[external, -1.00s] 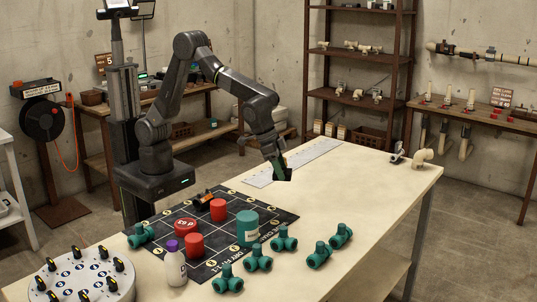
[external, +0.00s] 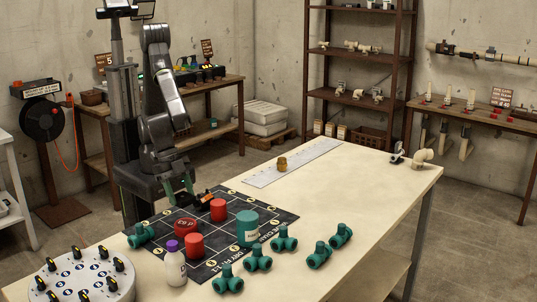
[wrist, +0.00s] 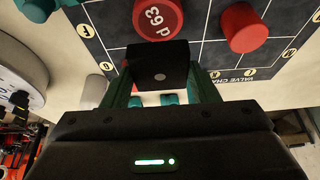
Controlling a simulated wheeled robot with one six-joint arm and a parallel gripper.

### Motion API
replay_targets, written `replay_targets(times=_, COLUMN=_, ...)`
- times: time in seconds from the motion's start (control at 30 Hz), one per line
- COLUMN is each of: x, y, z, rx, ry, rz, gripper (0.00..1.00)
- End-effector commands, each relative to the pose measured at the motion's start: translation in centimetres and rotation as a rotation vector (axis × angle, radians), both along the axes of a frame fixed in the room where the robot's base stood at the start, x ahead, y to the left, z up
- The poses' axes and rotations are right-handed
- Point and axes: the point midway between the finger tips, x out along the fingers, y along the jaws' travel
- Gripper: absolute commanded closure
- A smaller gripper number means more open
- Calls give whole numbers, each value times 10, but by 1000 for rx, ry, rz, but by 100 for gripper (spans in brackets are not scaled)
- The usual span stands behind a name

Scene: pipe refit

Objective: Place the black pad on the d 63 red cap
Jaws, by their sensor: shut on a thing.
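The d 63 red cap (external: 186,227) stands on the black chart mat (external: 215,254), its label facing up. It also shows in the wrist view (wrist: 156,16) at the top middle, beyond the black pad (wrist: 160,62). The pad is a dark square block with a small grey dot. My gripper (wrist: 163,92) is shut on it, with a green finger on each side. In the external view my gripper (external: 180,194) hangs by the mat's far left edge, behind the d 63 cap. The pad cannot be made out clearly there.
Other red caps (external: 195,246) (external: 218,210) and a green cylinder (external: 248,229) stand on the mat. A purple-topped bottle (external: 176,264) and a round white tray (external: 90,282) are at the front left. Several green valves (external: 257,258) lie right; the table beyond is mostly clear.

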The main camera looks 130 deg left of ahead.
Motion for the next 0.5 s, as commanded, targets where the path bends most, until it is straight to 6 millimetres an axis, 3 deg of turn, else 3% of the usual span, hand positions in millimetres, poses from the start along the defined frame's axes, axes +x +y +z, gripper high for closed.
replay_targets(times=0.1, x=0, y=0, z=-22, rx=1, ry=3, rz=-1, gripper=71)
replay_targets(times=0.37, x=1, y=0, z=-44, rx=0, ry=1, rz=1, gripper=71)
replay_targets(times=0.5, x=1, y=1, z=-65, rx=2, ry=2, rz=1, gripper=71)
